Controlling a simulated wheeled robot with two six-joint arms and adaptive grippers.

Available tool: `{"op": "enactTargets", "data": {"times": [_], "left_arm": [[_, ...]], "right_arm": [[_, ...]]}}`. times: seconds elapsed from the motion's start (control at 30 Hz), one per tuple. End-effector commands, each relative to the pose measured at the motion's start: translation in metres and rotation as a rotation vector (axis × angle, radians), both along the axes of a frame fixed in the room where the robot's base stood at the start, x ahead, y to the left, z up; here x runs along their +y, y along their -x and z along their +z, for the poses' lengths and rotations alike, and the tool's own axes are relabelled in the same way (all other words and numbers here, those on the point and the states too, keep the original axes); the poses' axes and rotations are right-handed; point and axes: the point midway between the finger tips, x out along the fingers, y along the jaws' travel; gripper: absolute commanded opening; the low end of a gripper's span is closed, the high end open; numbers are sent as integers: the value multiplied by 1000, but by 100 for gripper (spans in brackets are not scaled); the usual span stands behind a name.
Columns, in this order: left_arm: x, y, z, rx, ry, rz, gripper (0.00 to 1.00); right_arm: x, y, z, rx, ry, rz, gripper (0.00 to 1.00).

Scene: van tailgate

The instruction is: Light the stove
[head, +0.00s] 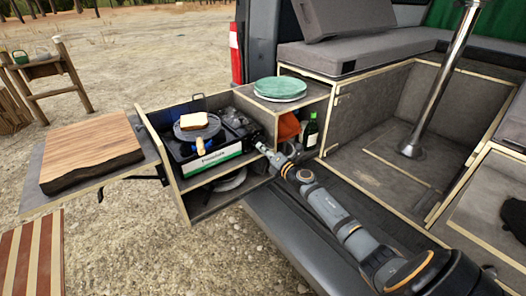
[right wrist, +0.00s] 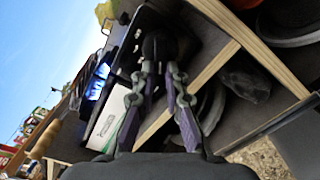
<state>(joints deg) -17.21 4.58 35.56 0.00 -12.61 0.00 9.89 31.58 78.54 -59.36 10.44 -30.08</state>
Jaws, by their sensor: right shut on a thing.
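The camping stove (head: 208,150) sits in the pulled-out drawer of the van's kitchen box. A pan (head: 197,128) with a slice of bread (head: 194,121) in it stands on the stove's left side. My right gripper (head: 264,150) reaches the stove's right end. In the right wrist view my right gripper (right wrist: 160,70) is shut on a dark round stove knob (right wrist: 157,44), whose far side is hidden. A bright blue glow (right wrist: 98,82), looking like a flame, shows on the stove (right wrist: 125,65) there. My left gripper is not in view.
A wooden board (head: 92,155) lies on the side shelf at left. Green plates (head: 280,88) stand on the box top. A green bottle (head: 310,131) and an orange item (head: 288,127) are in the compartment below. The van floor at right is mostly clear.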

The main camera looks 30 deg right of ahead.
Motion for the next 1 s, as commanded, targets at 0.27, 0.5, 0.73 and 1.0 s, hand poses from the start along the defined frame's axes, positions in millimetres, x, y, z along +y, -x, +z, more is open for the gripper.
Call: {"op": "enactTargets", "data": {"times": [0.27,0.5,0.73,1.0], "left_arm": [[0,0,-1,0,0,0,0],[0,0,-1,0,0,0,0],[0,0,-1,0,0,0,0],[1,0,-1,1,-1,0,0]], "right_arm": [[0,0,-2,0,27,0,0],[0,0,-2,0,27,0,0],[0,0,-1,-1,26,0,35],[0,0,-1,-2,26,1,35]]}}
